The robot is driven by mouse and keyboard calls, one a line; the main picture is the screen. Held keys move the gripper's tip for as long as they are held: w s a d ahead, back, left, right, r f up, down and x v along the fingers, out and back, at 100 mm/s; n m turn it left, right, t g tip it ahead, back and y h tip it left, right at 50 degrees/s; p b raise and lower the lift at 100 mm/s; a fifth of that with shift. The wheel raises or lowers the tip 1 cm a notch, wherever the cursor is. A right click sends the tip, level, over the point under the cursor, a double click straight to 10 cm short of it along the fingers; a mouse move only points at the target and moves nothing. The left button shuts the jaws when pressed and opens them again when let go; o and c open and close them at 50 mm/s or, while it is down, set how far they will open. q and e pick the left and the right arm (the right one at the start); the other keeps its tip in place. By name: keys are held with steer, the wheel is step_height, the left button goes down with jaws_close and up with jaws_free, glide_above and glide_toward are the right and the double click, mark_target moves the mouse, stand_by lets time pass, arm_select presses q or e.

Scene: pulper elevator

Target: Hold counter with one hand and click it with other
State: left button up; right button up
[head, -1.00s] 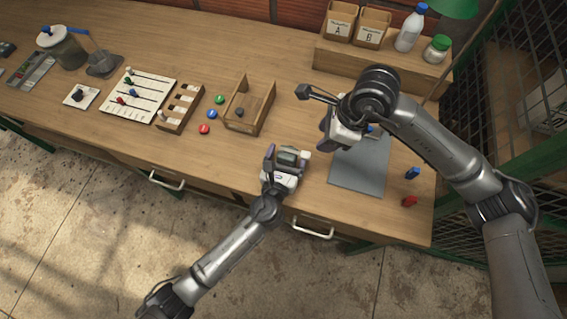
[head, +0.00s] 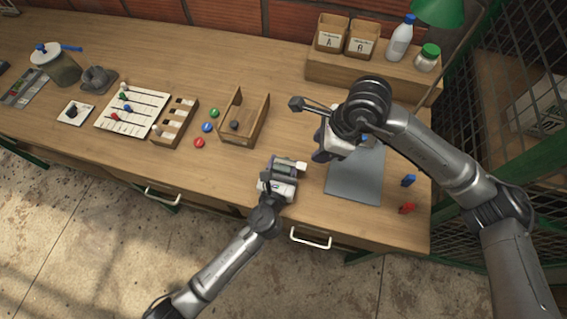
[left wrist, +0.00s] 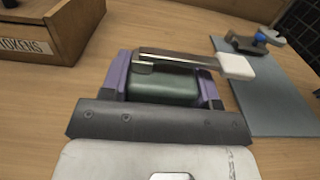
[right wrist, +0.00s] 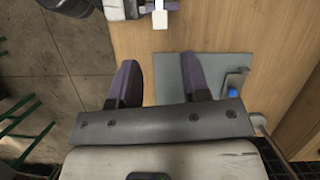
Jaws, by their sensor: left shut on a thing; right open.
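The counter has a dark green body and a metal lever with a white tip. It shows in the left wrist view (left wrist: 165,85) and the head view (head: 286,169). My left gripper (head: 279,176) is shut on its body near the table's front edge. The lever (left wrist: 180,58) runs above the body, its white tip sticking out to the right. My right gripper (head: 323,150) is open and empty, to the right of the counter and apart from it. In the right wrist view, the white tip (right wrist: 160,19) lies beyond its open fingers (right wrist: 160,82).
A grey mat (head: 352,188) lies below my right gripper. A wooden tokens box (head: 259,122) stands behind the counter. Blue (head: 408,180) and red (head: 407,208) pieces lie at the right. A raised shelf (head: 350,75) stands at the back.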

jaws_close()
stand_by(1.6)
